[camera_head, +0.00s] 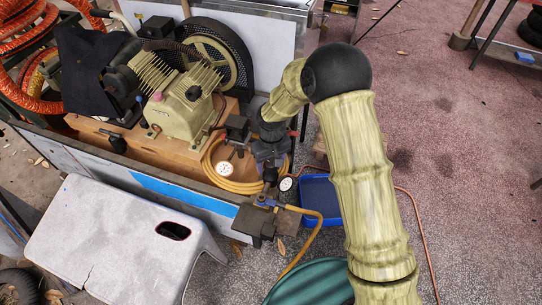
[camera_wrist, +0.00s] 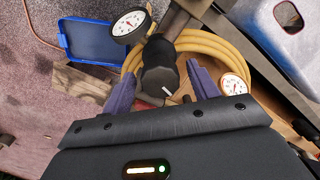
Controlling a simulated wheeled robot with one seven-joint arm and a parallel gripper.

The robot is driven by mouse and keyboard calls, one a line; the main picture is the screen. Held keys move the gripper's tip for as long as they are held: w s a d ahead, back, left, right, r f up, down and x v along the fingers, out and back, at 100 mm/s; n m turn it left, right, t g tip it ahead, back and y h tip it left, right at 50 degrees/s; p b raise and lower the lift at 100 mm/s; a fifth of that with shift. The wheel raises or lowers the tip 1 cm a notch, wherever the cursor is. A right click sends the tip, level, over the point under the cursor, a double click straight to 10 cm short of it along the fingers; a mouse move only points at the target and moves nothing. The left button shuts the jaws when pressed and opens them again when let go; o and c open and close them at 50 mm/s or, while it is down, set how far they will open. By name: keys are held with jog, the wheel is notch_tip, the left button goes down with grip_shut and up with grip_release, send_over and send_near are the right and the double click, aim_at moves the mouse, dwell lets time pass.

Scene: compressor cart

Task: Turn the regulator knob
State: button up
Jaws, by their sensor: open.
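The regulator knob (camera_wrist: 160,80) is black and ribbed, with a short white mark on its face, in the upper middle of the wrist view. It sits on grey metal pipework. My gripper (camera_wrist: 159,72) is open, one finger on each side of the knob, with visible gaps between the fingers and the knob. In the head view my gripper (camera_head: 269,154) points down over the pipework beside the compressor, and the knob (camera_head: 270,175) is a small dark shape mostly hidden there. A white gauge (camera_wrist: 130,23) sits just left of the knob in the wrist view.
A second gauge (camera_wrist: 234,90) and a coiled yellow hose (camera_wrist: 214,46) lie close around the knob. The compressor (camera_head: 185,100) stands on the cart at left. A white stool (camera_head: 115,235) stands in front, and a blue tray (camera_head: 322,196) lies on the ground.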

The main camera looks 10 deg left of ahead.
aim_at(272, 162)
notch_tip(272, 162, up, 17)
jog(key=b, duration=0.1)
jog(key=shift+r, duration=0.2)
jog(key=shift+w+d, duration=0.1)
jog(key=shift+d, duration=0.05)
dwell(0.4)
jog(key=s+d+r+m+t, duration=0.1)
jog(key=d+m, duration=0.1)
jog(key=d, duration=0.6)
jog(key=s+d+m, duration=0.2)
jog(key=d, duration=0.5)
jog(key=s+d+m+t+p, duration=0.1)
jog(key=s+d+m, duration=0.3)
jog(key=s+d, duration=0.6)
jog(key=d, duration=0.4)
jog(key=shift+t, duration=0.4)
jog(key=shift+s, duration=0.1)
